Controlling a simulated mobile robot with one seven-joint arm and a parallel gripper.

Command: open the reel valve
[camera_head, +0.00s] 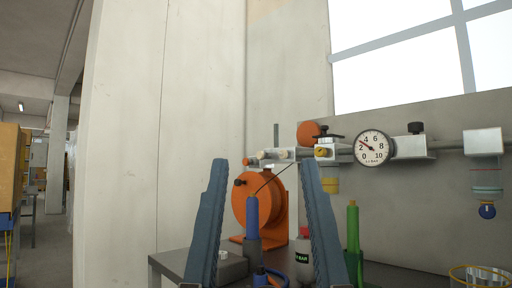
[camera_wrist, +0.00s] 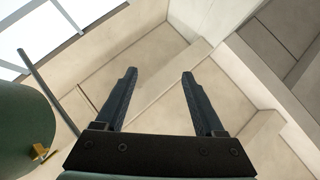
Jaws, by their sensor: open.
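An orange hose reel (camera_head: 262,207) stands on the bench behind my gripper in the head view. A pipe assembly runs above it along the wall, with a block carrying a black handle (camera_head: 328,136) and a yellow knob (camera_head: 320,152). I cannot tell which fitting is the reel valve. My gripper (camera_head: 263,163) is open and points upward, its two blue-grey fingers apart in front of the reel. In the wrist view my gripper (camera_wrist: 159,72) is empty between the fingers, and no valve shows clearly there.
A round dial gauge (camera_head: 373,148) sits on the pipe at right. A blue-handled tool (camera_head: 252,217) and a green bottle-like thing (camera_head: 353,228) stand close by the fingers. A wire basket (camera_head: 480,274) is at lower right. A green cylinder (camera_wrist: 28,130) is at left in the wrist view.

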